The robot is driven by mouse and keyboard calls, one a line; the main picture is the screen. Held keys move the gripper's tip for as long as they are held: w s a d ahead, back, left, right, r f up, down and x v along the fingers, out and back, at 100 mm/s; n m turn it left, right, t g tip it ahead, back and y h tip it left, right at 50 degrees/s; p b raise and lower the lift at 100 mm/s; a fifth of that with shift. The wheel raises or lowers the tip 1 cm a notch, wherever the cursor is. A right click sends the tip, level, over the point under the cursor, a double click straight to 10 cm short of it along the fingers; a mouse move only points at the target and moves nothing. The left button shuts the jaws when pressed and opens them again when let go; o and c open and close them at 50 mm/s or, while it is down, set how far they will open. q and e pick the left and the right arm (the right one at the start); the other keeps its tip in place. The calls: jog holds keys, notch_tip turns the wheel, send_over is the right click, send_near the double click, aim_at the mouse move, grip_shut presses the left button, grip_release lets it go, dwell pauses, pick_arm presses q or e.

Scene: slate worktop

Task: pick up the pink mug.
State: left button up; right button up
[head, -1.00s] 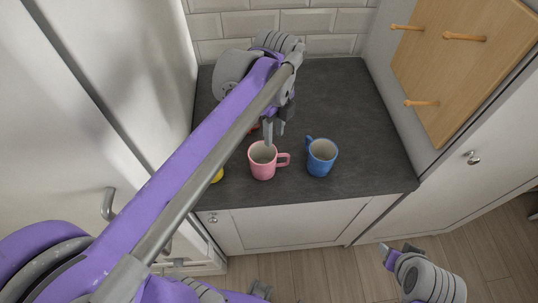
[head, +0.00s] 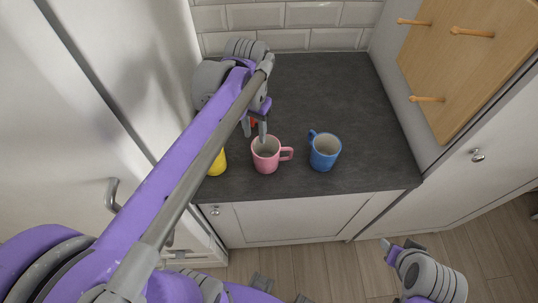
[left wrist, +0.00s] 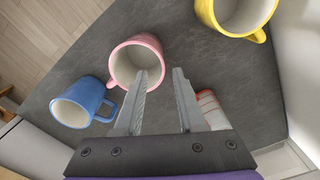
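The pink mug (head: 266,163) stands upright on the slate worktop, its handle pointing right toward the blue mug. It also shows in the left wrist view (left wrist: 121,62), with its open mouth toward the camera. My left gripper (head: 255,132) is just behind and above the mug's rim in the head view. It is open and empty, with its fingers (left wrist: 162,75) apart in the left wrist view. The left-hand finger there overlaps the mug's rim; whether it touches is unclear. My right gripper (head: 400,246) hangs low at the right, far from the mug; its fingers are unclear.
A blue mug (head: 324,153) stands right of the pink one. A yellow mug (head: 217,164) is at the left, partly behind my arm. A red and white object (left wrist: 208,106) is partly hidden by a finger. The worktop (head: 345,100) is clear behind the blue mug.

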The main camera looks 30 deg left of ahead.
aim_at(257, 147)
pick_arm(q)
jog(key=shift+d+f, duration=0.1)
jog(key=shift+f, duration=3.5)
jog(key=shift+w, duration=0.1)
grip_shut()
